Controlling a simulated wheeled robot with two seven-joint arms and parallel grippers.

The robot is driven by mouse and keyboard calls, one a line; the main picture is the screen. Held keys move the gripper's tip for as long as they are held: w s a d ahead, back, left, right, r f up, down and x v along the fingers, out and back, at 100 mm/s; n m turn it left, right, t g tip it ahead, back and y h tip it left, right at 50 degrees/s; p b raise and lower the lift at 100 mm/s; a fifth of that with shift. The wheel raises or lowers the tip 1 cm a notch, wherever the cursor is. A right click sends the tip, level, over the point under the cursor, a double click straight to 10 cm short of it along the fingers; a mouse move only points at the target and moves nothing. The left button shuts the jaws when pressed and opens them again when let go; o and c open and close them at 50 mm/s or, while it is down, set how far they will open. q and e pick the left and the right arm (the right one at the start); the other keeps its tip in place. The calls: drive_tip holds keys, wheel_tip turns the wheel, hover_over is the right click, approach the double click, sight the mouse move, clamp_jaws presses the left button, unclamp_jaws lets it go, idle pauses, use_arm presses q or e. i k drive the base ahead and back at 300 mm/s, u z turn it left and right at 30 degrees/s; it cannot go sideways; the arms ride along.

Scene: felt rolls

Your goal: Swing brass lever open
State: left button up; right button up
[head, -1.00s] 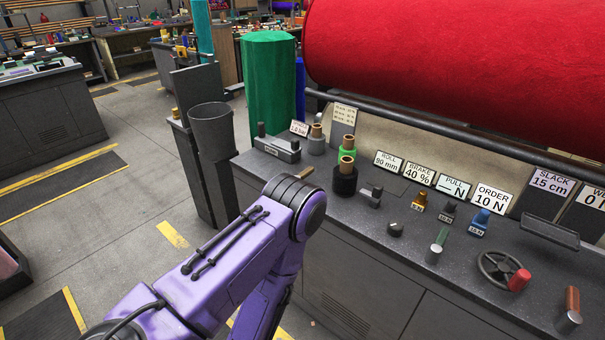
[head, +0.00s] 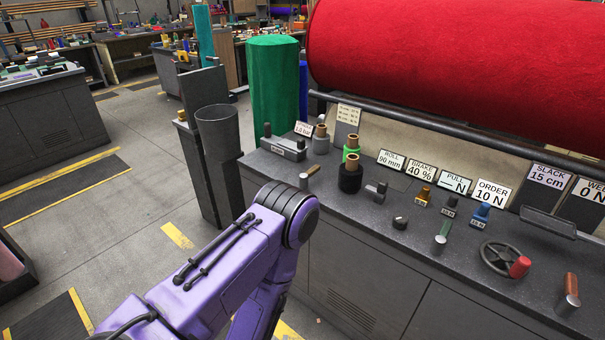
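A short brass-coloured handle (head: 313,170) on a small grey post (head: 304,181) stands on the dark bench top, left of the black-based spool (head: 350,178). It looks like the brass lever; whether it is open or closed I cannot tell. My purple arm (head: 225,260) comes in from the bottom left, and its dark-ringed joint is just below and left of the handle, in front of the bench edge. Neither of my grippers shows.
The bench top (head: 375,225) carries small coloured weights (head: 483,212), a knob (head: 400,222), a handwheel (head: 508,260) and a red-brown handle (head: 571,287). A big red felt roll (head: 460,60) and a bar (head: 430,125) run behind. A grey bin (head: 217,130) stands left of the bench.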

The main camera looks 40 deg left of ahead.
sight(304, 178)
drive_tip(key=k, duration=1.05)
drive_tip(key=u, duration=0.6)
drive_tip(key=i, duration=0.75)
drive_tip(key=u, duration=0.3)
